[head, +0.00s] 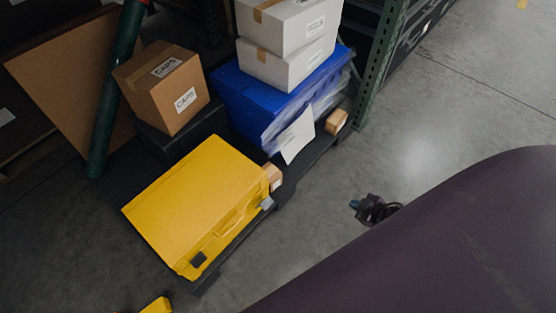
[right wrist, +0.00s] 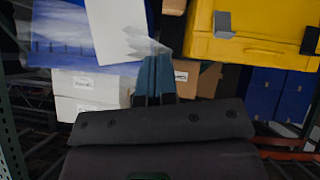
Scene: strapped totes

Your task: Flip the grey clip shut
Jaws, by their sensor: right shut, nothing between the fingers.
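The yellow case (head: 195,200) lies on a dark low platform with its lid down. A grey clip (head: 267,203) sits at the right end of its front edge and seems to stick out from it. The clip also shows in the right wrist view (right wrist: 222,22). A darker clip (head: 198,259) is at the other end, past the handle (head: 230,222). My right gripper (head: 356,205) is shut and empty, over the floor to the right of the case, apart from the clip. Its fingers (right wrist: 153,76) show in the right wrist view.
A blue tote (head: 250,97) with white boxes (head: 290,55) on it stands behind the case. A cardboard box (head: 165,85) is at the back left. A green rack post (head: 380,65) rises at the back right. The floor (head: 320,240) in front is clear.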

